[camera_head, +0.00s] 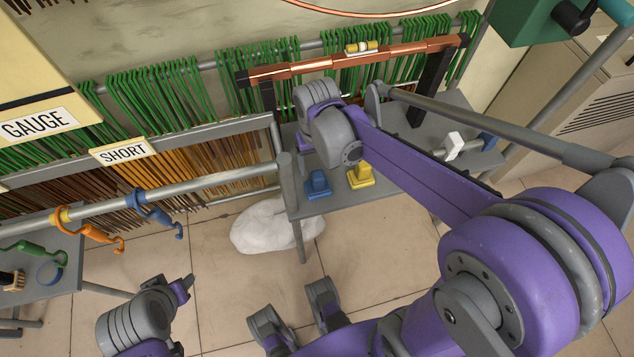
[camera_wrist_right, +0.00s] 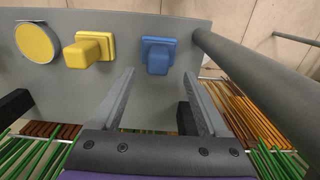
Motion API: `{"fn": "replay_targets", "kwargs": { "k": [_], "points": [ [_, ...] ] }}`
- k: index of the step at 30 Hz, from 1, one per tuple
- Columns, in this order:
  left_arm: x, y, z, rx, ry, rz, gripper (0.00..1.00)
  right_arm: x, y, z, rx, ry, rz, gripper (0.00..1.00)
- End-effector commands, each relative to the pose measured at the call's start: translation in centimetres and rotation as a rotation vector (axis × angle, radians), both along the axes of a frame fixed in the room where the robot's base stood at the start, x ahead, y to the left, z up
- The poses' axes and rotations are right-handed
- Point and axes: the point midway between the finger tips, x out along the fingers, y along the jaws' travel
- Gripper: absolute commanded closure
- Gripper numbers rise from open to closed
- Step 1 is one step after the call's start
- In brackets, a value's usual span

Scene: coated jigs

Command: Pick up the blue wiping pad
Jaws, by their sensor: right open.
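The blue wiping pad (camera_head: 318,185) lies at the front left of the grey shelf, with a raised block grip on its flat base. It also shows in the right wrist view (camera_wrist_right: 157,55), beyond my right gripper. My right gripper (camera_wrist_right: 159,76) is open and empty, its two fingers spread on either side of the line to the blue pad, apparently short of it. In the head view my right wrist hangs over the shelf just behind the pad, and the fingers are mostly hidden. My left gripper (camera_head: 181,289) is low at the left, away from the shelf; its jaws are unclear.
A yellow pad (camera_head: 361,175) sits beside the blue one. A yellow disc (camera_wrist_right: 38,44) lies past it. A white block (camera_head: 453,145) stands farther right. A grey post (camera_head: 288,180) stands at the shelf's left corner. A white bag (camera_head: 265,226) lies on the floor.

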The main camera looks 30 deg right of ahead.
Motion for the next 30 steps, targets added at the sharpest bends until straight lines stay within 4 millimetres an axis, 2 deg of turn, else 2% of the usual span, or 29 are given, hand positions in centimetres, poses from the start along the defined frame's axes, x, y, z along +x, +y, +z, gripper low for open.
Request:
{"fn": "replay_targets", "kwargs": {
  "k": [1, 8, 18, 26, 30],
  "points": [
    [0.0, 0.0, -0.3, 0.000, 0.001, 0.000, 0.50, 0.1, 0.0, -1.0, 0.000, 0.000, 0.000, 0.22],
    [0.0, 0.0, -0.7, 0.000, 0.002, 0.000, 0.50, 0.0, 0.0, -2.8, 0.000, -0.001, 0.001, 0.22],
    [-0.1, 0.0, -2.0, 0.000, 0.006, 0.000, 0.50, -0.1, -0.3, -7.3, 0.000, -0.001, 0.001, 0.22],
    [-0.1, 0.0, -1.9, 0.000, 0.006, 0.000, 0.50, -0.1, -0.3, -7.6, 0.000, -0.001, 0.001, 0.22],
    [-0.1, 0.0, -1.9, 0.000, 0.006, 0.000, 0.50, -0.1, -0.3, -7.6, 0.000, -0.001, 0.001, 0.44]
  ]
}}
